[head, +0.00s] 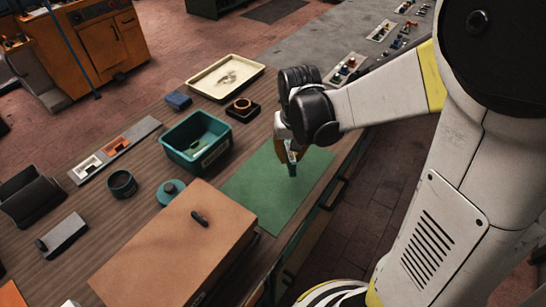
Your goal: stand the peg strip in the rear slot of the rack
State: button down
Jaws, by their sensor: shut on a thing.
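My gripper (289,156) points down over the green mat (262,192) and is shut on a small teal piece (293,168). This piece may be the peg strip, but it is small and partly hidden by the fingers. I cannot tell whether it touches the mat. No rack with a rear slot can be made out for certain. A long grey holder (140,131) with an orange and a white insert lies at the left of the bench, and a black stepped stand (30,196) is at the far left.
A teal bin (171,148) stands left of the mat, with a cream tray (214,93) behind it. A large tan box lid (165,262) fills the front. A teal round lid (171,192) and dark cup (121,183) sit nearby. Much of the mat is clear.

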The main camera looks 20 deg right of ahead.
aim_at(278, 173)
jog(key=shift+w+a+f+b, duration=0.2)
jog(key=shift+w+a+f, duration=0.25)
jog(key=shift+a, duration=0.2)
jog(key=shift+w+a+f+b, duration=0.15)
jog(key=shift+w+a+f, duration=0.25)
jog(key=shift+a, duration=0.2)
jog(key=shift+f+b, duration=0.85)
jog(key=shift+f, duration=1.15)
jog(key=shift+f, duration=0.2)
jog(key=c, duration=1.5)
grip_release()
jog(key=shift+c, duration=0.2)
jog(key=shift+r, duration=0.15)
